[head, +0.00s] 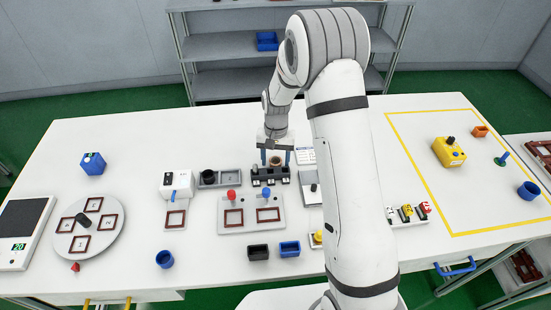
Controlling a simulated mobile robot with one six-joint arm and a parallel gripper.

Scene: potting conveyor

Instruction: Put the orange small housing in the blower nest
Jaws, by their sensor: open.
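The orange small housing (480,131) sits at the far right of the table, inside the yellow outlined area. The blower is probably the white box with a blue nozzle (175,184) left of centre; in front of it a small plate with a dark red square frame (176,218) looks like its nest and appears empty. My gripper (275,158) is open, pointing down over a black rack (270,178) at the table's middle. A brownish round part (275,161) shows between its fingers; I cannot tell if they touch it. My gripper is far from the orange housing.
A round dial plate (62,240) is at left.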

